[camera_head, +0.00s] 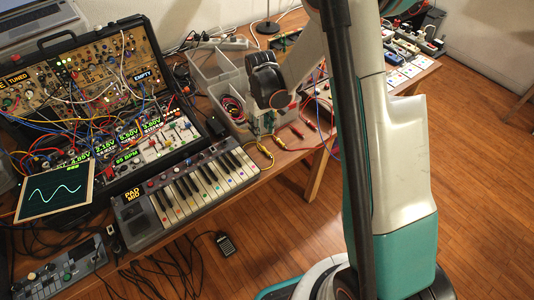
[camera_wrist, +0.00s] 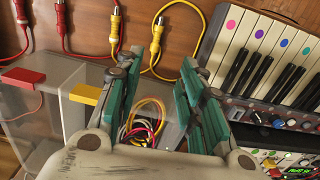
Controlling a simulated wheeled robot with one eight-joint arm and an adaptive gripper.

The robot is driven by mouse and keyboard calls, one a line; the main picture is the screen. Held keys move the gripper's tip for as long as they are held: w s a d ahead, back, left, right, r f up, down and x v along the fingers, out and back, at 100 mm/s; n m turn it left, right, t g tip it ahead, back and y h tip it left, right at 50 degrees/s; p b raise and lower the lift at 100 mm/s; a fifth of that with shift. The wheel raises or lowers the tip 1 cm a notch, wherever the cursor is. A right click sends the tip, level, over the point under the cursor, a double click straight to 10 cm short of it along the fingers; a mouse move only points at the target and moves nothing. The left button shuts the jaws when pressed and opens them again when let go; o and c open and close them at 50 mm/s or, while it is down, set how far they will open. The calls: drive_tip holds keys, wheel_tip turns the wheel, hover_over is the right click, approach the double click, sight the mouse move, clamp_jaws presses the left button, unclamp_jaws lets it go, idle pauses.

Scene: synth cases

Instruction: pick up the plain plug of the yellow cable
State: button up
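A yellow cable lies on the wooden table beside the keyboard. In the wrist view one yellow plug (camera_wrist: 157,42) is at top centre and another yellow plug (camera_wrist: 115,30) is to its left, both with metal tips. In the head view the yellow plugs (camera_head: 266,151) lie right of the keyboard. I cannot tell which plug is plain. My gripper (camera_wrist: 162,100) is open, with teal-padded fingers apart and nothing seen between them. It is above the clear bin, short of the plugs in the wrist view. In the head view my arm partly hides it.
A clear bin (camera_head: 205,75) holds coiled cables (camera_wrist: 148,122). Red plugs (camera_wrist: 63,25) lie left of the yellow ones. The keyboard (camera_head: 190,190) is close on the right in the wrist view. A patched synth case (camera_head: 80,75) stands at the left.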

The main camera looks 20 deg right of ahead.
drive_tip(key=b, duration=0.1)
hover_over(264, 148)
drive_tip(key=f, duration=0.5)
drive_tip(key=shift+s+a+f, duration=0.15)
drive_tip(key=shift+s+a, duration=0.1)
drive_tip(key=shift+a, duration=0.1)
drive_tip(key=f+b, duration=0.1)
drive_tip(key=f, duration=0.2)
drive_tip(key=f+b, duration=0.1)
drive_tip(key=f, duration=0.1)
drive_tip(key=shift+w+d+f+b, duration=0.1)
drive_tip(key=shift+w+d+b, duration=0.15)
drive_tip(key=shift+d+b, duration=0.05)
clamp_jaws()
